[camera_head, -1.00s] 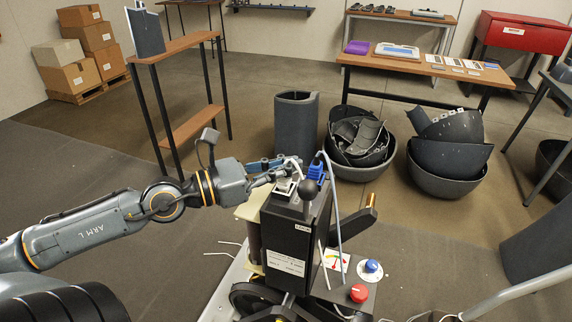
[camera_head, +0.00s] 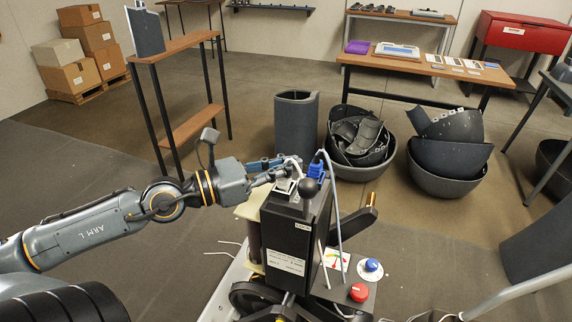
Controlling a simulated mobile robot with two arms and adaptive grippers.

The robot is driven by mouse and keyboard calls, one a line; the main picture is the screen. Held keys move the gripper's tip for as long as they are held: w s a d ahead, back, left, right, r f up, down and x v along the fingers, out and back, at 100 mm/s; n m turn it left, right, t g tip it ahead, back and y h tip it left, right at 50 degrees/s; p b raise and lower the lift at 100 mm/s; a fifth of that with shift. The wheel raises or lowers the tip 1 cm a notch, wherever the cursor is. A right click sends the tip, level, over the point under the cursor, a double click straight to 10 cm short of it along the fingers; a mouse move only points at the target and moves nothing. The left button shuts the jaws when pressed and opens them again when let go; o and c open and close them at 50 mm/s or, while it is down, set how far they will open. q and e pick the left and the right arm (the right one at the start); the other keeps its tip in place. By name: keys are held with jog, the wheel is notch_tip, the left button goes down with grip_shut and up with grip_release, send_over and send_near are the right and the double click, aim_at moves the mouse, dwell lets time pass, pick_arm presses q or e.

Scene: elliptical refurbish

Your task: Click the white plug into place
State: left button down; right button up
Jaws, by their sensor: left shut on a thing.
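My left gripper (camera_head: 272,176) reaches in from the left, above the top of the black machine (camera_head: 290,237). It is shut on the white plug (camera_head: 292,167), at the end of a white cable that bends over the fingers. The plug is small and partly hidden by the fingers. A light socket block (camera_head: 285,187) sits on the machine's top just below it; I cannot tell whether plug and socket touch. A blue plug (camera_head: 317,171) with its own pale cable stands beside it on the right. My right gripper is not in view.
A black ball knob (camera_head: 309,188) stands on the machine close to the sockets. A red button (camera_head: 358,293) and a blue knob (camera_head: 371,266) are low at the front right. Bins of dark shells (camera_head: 447,160) stand behind on the floor.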

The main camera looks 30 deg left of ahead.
pick_arm(q)
jog(key=shift+f, duration=0.15)
jog(key=c, duration=1.4)
grip_release()
jog(key=shift+s+a, duration=0.1)
jog(key=shift+a, duration=0.05)
jog(key=shift+s+a, duration=0.35)
jog(key=shift+s, duration=0.05)
jog(key=shift+v, duration=3.35)
jog(key=shift+d, duration=0.2)
